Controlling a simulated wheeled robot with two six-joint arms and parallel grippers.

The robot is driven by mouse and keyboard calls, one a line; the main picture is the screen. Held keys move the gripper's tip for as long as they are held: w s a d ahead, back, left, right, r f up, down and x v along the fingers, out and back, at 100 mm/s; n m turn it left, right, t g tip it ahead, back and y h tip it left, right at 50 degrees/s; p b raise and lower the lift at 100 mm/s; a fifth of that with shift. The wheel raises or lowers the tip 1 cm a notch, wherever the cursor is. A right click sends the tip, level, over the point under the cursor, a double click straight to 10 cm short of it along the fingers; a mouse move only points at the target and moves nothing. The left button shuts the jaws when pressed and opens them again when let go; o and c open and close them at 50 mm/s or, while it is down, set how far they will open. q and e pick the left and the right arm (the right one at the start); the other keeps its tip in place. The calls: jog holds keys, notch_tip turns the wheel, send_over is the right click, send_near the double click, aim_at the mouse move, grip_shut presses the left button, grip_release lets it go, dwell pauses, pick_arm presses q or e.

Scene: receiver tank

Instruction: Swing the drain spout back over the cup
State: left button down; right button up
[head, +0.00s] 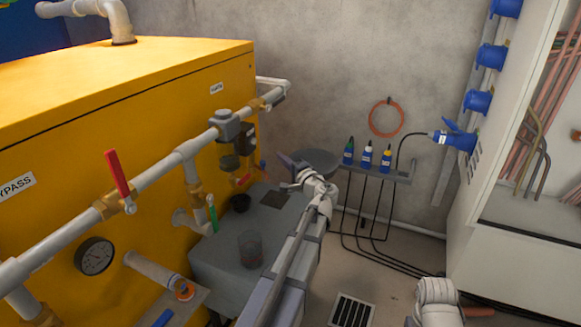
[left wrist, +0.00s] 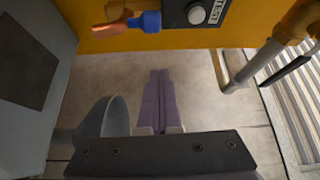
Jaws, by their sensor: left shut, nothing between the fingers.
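A copper spout (left wrist: 115,24) with a blue sleeve (left wrist: 151,21) sticks out sideways at the yellow tank's face in the left wrist view. I take it for the drain spout; in the head view I cannot make it out clearly. The spout's tip and the cup appear apart there. My left gripper (head: 286,160) is shut and empty beside the cup, its purple fingers together (left wrist: 160,85), touching neither. My right gripper is out of sight.
The yellow tank (head: 120,85) carries pipes and a red lever (head: 117,172). Floor right of my left arm is partly clear.

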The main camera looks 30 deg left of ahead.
pick_arm(q)
jog(key=shift+s+a+f, duration=0.1)
jog(key=shift+s+a, duration=0.4)
jog(key=shift+s, duration=0.35)
jog(key=shift+s+a, duration=0.45)
jog(key=shift+s, duration=0.35)
jog(key=shift+s, duration=0.8)
jog(key=s+a, duration=0.3)
jog(key=s, duration=0.2)
jog(key=shift+a, duration=0.25)
jog(key=shift+s+a, duration=0.1)
jog(key=shift+a, duration=0.05)
